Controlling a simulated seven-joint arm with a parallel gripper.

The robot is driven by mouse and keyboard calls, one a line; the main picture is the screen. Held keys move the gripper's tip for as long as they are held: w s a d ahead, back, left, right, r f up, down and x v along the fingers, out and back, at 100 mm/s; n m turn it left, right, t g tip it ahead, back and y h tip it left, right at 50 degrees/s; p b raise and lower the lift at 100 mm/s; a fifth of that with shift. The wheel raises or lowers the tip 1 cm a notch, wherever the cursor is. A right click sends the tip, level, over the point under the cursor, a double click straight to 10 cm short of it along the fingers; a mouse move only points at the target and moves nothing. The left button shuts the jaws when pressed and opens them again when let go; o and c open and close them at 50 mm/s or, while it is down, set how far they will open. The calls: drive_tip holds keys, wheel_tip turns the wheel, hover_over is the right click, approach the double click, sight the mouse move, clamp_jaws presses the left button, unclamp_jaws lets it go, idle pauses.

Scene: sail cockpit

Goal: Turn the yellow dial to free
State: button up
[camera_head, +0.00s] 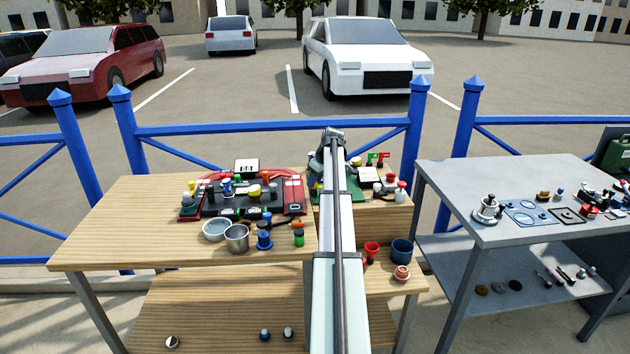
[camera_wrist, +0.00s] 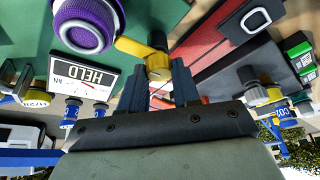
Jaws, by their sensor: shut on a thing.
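The yellow dial (camera_wrist: 157,63) shows in the wrist view, with a yellow lever-like arm (camera_wrist: 134,47) reaching out to the left in the picture. My gripper (camera_wrist: 159,82) is shut on the dial, with one dark finger on each side of it. A purple ringed knob (camera_wrist: 86,26) sits on the same green panel (camera_wrist: 30,28). In the head view my arm hides the dial and my gripper's fingertips.
In the head view a red and black panel (camera_head: 290,190) lies left of my arm on the wooden table (camera_head: 95,226). A metal pot (camera_head: 237,238) and several small items stand in front of it. A grey table (camera_head: 455,182) stands right, beyond a gap.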

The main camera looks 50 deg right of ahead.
drive_tip(key=m+h, duration=0.1)
drive_tip(key=m, duration=0.1)
drive_tip(key=m+h, duration=0.1)
drive_tip(key=m, duration=0.2)
drive_tip(key=shift+a+m, duration=0.2)
drive_tip(key=shift+m, duration=0.1)
drive_tip(key=m+g+h, duration=0.1)
drive_tip(key=m, duration=0.2)
drive_tip(key=m+g, duration=0.1)
drive_tip(key=m, duration=0.2)
drive_tip(key=shift+w+h, duration=0.15)
drive_tip(key=shift+h, duration=0.25)
drive_tip(key=shift+m, duration=0.3)
drive_tip(key=o, duration=1)
drive_tip(key=shift+o, duration=0.2)
drive_tip(key=shift+r, duration=0.1)
drive_tip(key=v, duration=1.3)
drive_tip(key=shift+a+r, duration=0.25)
drive_tip(key=shift+r, duration=0.05)
drive_tip(key=shift+w, duration=0.1)
